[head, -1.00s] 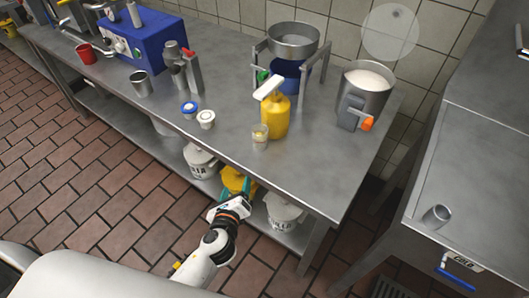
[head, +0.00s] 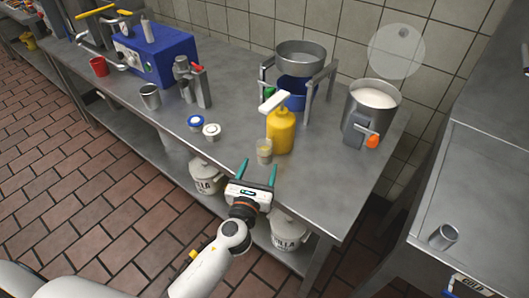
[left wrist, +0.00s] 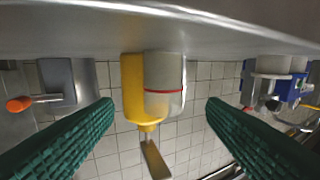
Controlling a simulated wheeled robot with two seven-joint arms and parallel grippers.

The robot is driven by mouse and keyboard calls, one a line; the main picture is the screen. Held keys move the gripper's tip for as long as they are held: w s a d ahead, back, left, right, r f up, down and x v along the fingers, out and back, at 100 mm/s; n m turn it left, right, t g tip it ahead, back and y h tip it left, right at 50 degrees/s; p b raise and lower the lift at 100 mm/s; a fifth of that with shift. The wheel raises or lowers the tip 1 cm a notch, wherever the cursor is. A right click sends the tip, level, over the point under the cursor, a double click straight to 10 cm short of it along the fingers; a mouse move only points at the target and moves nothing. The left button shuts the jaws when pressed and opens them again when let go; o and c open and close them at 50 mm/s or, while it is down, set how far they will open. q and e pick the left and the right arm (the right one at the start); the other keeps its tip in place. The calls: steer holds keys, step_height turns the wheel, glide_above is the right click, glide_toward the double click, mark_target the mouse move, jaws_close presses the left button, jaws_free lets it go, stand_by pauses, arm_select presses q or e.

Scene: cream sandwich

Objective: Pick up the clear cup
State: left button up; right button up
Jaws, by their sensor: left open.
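The clear cup (head: 264,152) stands upright on the metal table near its front edge, just in front of a yellow pump bottle (head: 281,132). My left gripper (head: 259,165) is open and empty, its green fingers pointing at the cup from the front edge of the table. In the left wrist view, which is upside down, the cup (left wrist: 164,82) with a red line shows between the two spread fingers (left wrist: 160,104) and a little beyond them. The cup partly covers the yellow bottle (left wrist: 132,85) there. My right gripper is not in view.
Two small tubs, one blue-rimmed (head: 195,121) and one white (head: 211,130), stand left of the cup. A steel pot of white contents (head: 373,95) and a funnel stand (head: 300,55) are behind. The table is clear right of the cup. Lidded buckets (head: 288,232) stand on the lower shelf.

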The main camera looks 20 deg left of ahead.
mark_target(262, 151)
arm_select(q)
steer(key=w, duration=0.2)
steer(key=w+r, duration=0.1)
steer(key=w+p, duration=0.1)
steer(key=w, duration=0.1)
steer(key=shift+w+a+r, duration=0.2)
steer(key=shift+w+a, duration=0.1)
steer(key=shift+a, duration=0.05)
steer(key=shift+w, duration=0.35)
steer(key=shift+c, duration=0.3)
steer(key=c, duration=1)
